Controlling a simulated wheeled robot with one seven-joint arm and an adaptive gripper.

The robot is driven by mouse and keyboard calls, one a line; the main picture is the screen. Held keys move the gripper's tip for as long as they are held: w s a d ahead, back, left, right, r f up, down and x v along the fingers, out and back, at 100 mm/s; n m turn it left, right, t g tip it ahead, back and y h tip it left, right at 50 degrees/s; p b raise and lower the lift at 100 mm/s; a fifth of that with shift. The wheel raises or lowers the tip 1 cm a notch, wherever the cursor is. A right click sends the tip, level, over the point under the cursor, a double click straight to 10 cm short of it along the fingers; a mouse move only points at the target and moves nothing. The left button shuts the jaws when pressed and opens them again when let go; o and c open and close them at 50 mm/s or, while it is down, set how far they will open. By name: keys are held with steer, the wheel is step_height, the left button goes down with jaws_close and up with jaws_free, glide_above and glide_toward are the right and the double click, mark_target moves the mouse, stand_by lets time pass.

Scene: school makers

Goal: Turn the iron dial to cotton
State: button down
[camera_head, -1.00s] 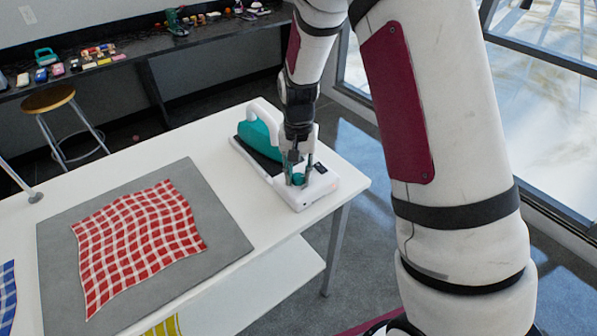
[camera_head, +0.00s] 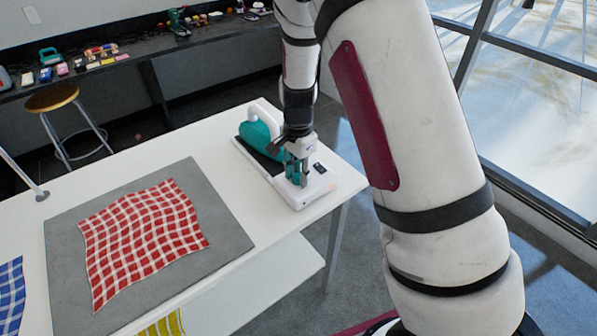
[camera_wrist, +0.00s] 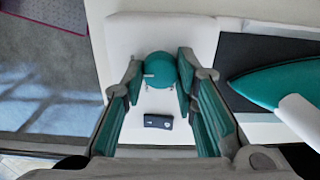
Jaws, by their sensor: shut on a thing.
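The iron (camera_head: 257,137), teal with a white handle, rests on a white station with a dark plate (camera_head: 303,194) at the table's far right corner. It shows in part at the right of the wrist view (camera_wrist: 275,84). The dial is a round teal knob (camera_wrist: 160,68) on the station's white end, with a small light mark on its left side. My gripper (camera_head: 297,179) points down over that end, its teal-padded fingers shut on the dial from both sides. In the head view the fingers mostly hide the dial. No cotton label is readable.
A small black display (camera_wrist: 158,121) sits beside the dial. A red checked cloth (camera_head: 143,240) lies on a grey mat (camera_head: 225,222) to the left on the white table (camera_head: 205,140). A stool (camera_head: 52,98) and a cluttered dark bench (camera_head: 125,62) stand behind. Windows are at right.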

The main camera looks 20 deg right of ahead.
mark_target(298, 176)
steer(key=shift+m, duration=0.3)
steer(key=c, duration=1.2)
jaws_free()
steer(key=shift+c, duration=0.2)
steer(key=shift+r, duration=0.15)
step_height(298, 176, up, 12)
